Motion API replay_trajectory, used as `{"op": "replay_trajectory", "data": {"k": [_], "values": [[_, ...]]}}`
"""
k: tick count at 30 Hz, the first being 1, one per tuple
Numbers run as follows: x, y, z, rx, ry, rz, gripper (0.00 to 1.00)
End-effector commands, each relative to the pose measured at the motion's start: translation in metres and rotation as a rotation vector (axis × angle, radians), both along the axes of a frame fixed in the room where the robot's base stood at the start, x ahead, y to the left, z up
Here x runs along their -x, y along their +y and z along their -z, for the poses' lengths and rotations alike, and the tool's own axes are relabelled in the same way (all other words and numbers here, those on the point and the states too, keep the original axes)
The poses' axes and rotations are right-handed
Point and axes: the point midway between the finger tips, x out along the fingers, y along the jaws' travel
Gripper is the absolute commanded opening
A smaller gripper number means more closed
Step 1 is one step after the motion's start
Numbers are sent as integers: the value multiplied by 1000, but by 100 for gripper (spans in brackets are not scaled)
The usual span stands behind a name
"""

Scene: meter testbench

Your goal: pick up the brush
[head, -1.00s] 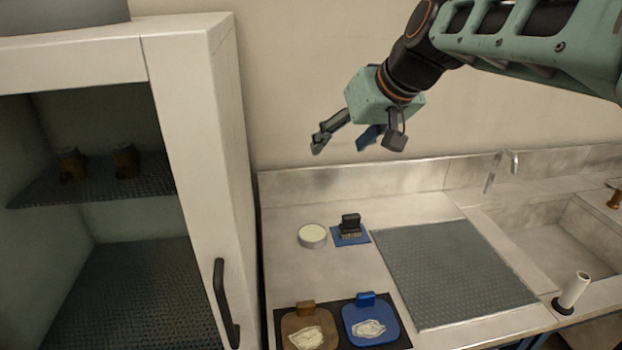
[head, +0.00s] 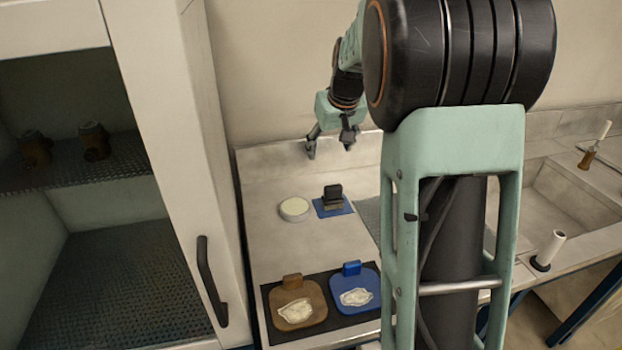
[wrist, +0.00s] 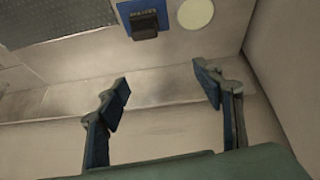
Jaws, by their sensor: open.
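The brush (head: 333,193), a small black block with a paler, ridged lower part, stands on a blue mat (head: 324,210) on the metal counter. In the wrist view the dark brush (wrist: 145,31) shows at the top edge, on the blue mat (wrist: 136,6). My gripper (head: 330,148) is open and empty, in the air above and behind the brush in the head view. In the wrist view its two fingers (wrist: 163,90) are spread wide, with only bare metal and wall between them.
A round pale-topped disc (head: 294,209) sits left of the mat. Brown (head: 299,313) and blue (head: 361,297) trays with pale contents lie in front on a black mat. An open cabinet (head: 160,130) stands left. A sink (head: 575,200) is right.

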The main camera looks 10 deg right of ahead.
Motion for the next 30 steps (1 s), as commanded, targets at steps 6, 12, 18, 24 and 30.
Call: {"op": "replay_trajectory", "data": {"k": [6,12,18,24,30], "values": [[-5,-32,57,-41,65,66,61],[-7,-40,77,-61,83,84,61],[-18,-40,106,-62,85,85,61],[-26,-40,124,-61,83,84,61],[-31,-40,140,-62,86,84,61]]}}
